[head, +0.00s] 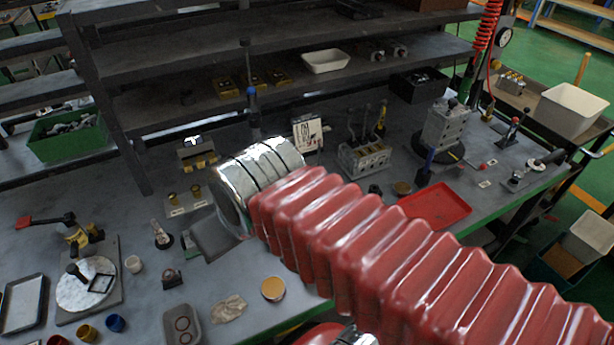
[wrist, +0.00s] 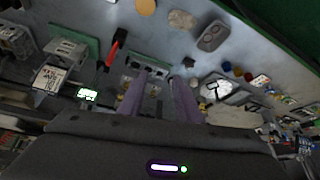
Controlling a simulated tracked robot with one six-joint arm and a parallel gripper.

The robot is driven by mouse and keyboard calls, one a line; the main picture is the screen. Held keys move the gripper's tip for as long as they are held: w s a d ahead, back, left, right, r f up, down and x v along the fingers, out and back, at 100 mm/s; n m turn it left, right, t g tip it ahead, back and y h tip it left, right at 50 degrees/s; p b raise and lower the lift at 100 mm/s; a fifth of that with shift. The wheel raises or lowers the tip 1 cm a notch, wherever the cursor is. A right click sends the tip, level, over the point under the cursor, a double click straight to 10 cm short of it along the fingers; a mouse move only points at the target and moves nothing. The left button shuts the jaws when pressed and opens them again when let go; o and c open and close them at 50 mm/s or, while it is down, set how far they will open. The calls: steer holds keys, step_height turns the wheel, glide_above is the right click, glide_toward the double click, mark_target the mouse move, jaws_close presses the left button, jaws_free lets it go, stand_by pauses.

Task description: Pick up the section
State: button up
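In the wrist view my gripper (wrist: 159,76) shows two purple fingers set apart, with a clear gap between them. They point at the bench, and a small greenish fixture with dark parts (wrist: 150,64) shows at their tips; I see no contact. In the head view my red ribbed arm and its silver end hide the fingers. Several valve pieces stand on the bench: a grey block (head: 364,160), a taller block on a round black stand (head: 446,124), and a small piece with brass parts (head: 198,156). I cannot tell which one is the section.
A turntable with a white disc (head: 86,283) stands at the left. A red tray (head: 436,205) lies at the right, and an oval grey tray (head: 180,325) near the front edge. Dark shelves (head: 290,75) run above the back of the bench. A green bin (head: 68,137) stands back left.

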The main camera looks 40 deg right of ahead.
steer(key=shift+o, duration=0.5)
steer(key=o, duration=0.3)
steer(key=shift+w+d+r, duration=0.15)
steer(key=shift+w+d, duration=0.05)
steer(key=shift+w, duration=0.15)
steer(key=o, duration=0.7)
steer(key=shift+m+g+h, duration=0.3)
steer(key=shift+m+g, duration=0.2)
steer(key=w+d, duration=0.4)
steer(key=d, duration=0.1)
steer(key=w+d+r, duration=0.1)
steer(key=w+d, duration=0.1)
steer(key=shift+d, duration=0.35)
steer(key=o, duration=0.5)
steer(key=w+d, duration=0.3)
steer(key=d, duration=0.3)
steer(key=shift+w+d+f+m+g, duration=0.25)
steer(key=shift+d+f+m+g, duration=0.05)
steer(key=shift+m, duration=0.1)
steer(key=shift+o, duration=0.8)
steer(key=w+d+f, duration=0.1)
steer(key=d+f, duration=0.1)
steer(key=d, duration=0.6)
steer(key=w+d+f+m+g, duration=0.1)
steer(key=d+f, duration=0.1)
steer(key=d, duration=0.6)
steer(key=shift+w, duration=0.4)
steer(key=shift+f, duration=0.15)
steer(key=shift+x, duration=4.2)
steer(key=shift+d, duration=0.15)
